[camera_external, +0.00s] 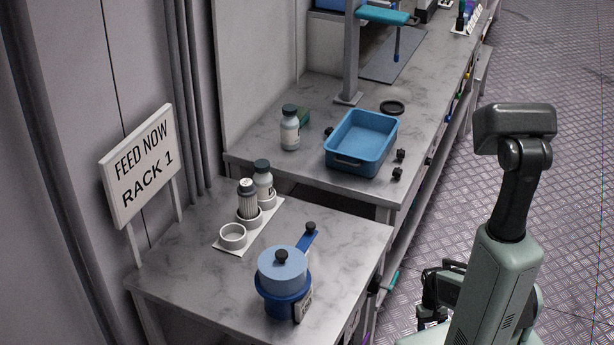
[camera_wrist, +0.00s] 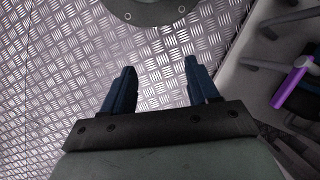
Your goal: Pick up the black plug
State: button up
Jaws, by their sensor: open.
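Several small black plugs are in the external view. One (camera_external: 400,155) and another (camera_external: 397,173) stand on the marble counter just right of the blue tray. A third (camera_external: 328,131) is at the tray's left side. Similar black knobs sit on the blue pot's lid (camera_external: 281,257) and at the end of its blue handle (camera_external: 310,227). I cannot tell which one is meant. My gripper (camera_wrist: 161,88) is open and empty in the wrist view, pointing over the metal floor. No plug shows in that view.
The blue tray (camera_external: 345,162) is empty on the rear counter, with a bottle (camera_external: 290,132) to its left. The front table holds the blue pot (camera_external: 283,285) and a white cup rack (camera_external: 233,237) with bottles. A purple bar (camera_wrist: 293,84) shows at the wrist view's right.

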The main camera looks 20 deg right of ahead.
jog(key=w+d+r+m+t, duration=0.25)
jog(key=w+d+r, duration=0.25)
jog(key=w+r, duration=0.3)
jog(key=w+d+r+m+t+y, duration=0.1)
jog(key=w+d+r+t, duration=0.3)
jog(key=r, duration=0.5)
jog(key=w+d+r+m+t, duration=0.2)
jog(key=w+d+r, duration=0.4)
jog(key=w+r, duration=0.25)
jog(key=w+r+m+t+y, duration=0.2)
jog(key=w+r+m, duration=0.1)
jog(key=r, duration=0.5)
jog(key=m+t+y, duration=0.4)
jog(key=m+y, duration=0.1)
jog(key=m, duration=0.7)
send_near(396, 170)
jog(key=d, duration=0.2)
jog(key=w+a+m, duration=0.1)
jog(key=a, duration=0.1)
jog(key=w+a+f+m, duration=0.1)
jog(key=w+m, duration=0.1)
jog(key=w+a+f+m, duration=0.1)
jog(key=a, duration=0.1)
jog(key=shift+w+a+f+m, duration=0.25)
jog(key=shift+w+a, duration=0.05)
jog(key=shift+x, duration=3)
jog(key=shift+s+a, duration=0.2)
